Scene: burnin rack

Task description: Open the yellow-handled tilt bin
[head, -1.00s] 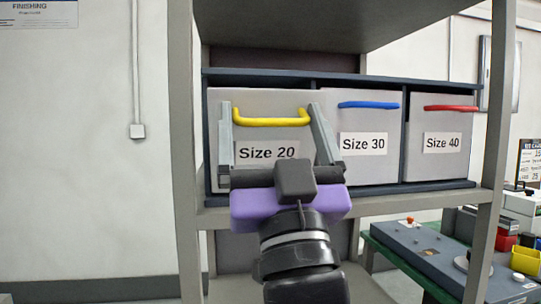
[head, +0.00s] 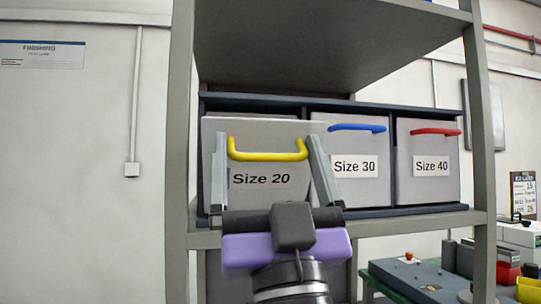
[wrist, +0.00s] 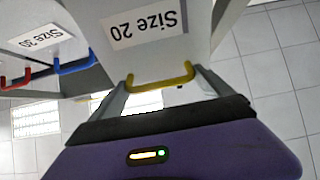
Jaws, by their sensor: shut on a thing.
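The yellow-handled tilt bin (head: 258,192) is the left one of three grey bins in the head view, with a "Size 20" label. Its front leans out a little past the rack's frame, with its top edge forward. The yellow handle (head: 268,155) spans between the two fingers of my gripper (head: 265,142). My gripper is shut on the handle, with one finger at each end. In the wrist view the handle (wrist: 160,82) also lies between the fingertips, with the upside-down label above it. The bin's inside is hidden.
The Size 30 bin (head: 352,188) with a blue handle and the Size 40 bin (head: 428,183) with a red handle sit closed to the right. A rack post (head: 180,130) stands close on the left, and a shelf (head: 330,45) lies above. A bench with equipment (head: 425,280) is at lower right.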

